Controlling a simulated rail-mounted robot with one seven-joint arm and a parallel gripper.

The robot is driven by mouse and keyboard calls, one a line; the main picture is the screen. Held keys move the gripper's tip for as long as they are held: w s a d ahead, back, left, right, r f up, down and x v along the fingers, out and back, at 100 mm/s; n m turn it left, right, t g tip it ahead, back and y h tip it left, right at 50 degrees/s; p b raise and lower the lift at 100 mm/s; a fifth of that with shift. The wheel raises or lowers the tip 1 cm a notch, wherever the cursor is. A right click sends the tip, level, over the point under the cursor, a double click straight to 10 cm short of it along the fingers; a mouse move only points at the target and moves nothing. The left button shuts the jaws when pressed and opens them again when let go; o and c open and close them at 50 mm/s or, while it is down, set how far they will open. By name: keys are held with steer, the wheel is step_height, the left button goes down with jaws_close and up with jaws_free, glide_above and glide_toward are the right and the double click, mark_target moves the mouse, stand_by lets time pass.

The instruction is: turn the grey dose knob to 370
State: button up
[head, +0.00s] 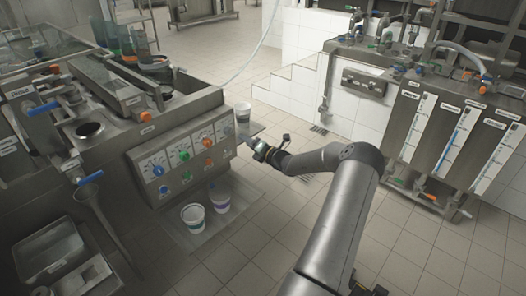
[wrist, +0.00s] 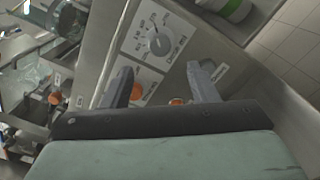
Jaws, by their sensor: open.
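The grey dose knob (head: 227,130) is the rightmost of the dials on the filler's slanted front panel in the head view. In the head view my gripper (head: 250,144) is just right of the panel's right end.
Blue (head: 158,170), green (head: 184,156) and orange (head: 208,142) knobs stand left of the grey one. Cups (head: 193,217) stand on the floor-side tray below the panel, and another cup (head: 243,112) is beyond its right end. The tiled floor (head: 300,215) is open.

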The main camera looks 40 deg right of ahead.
steer(key=s, duration=0.8)
steer(key=shift+s+d, duration=0.2)
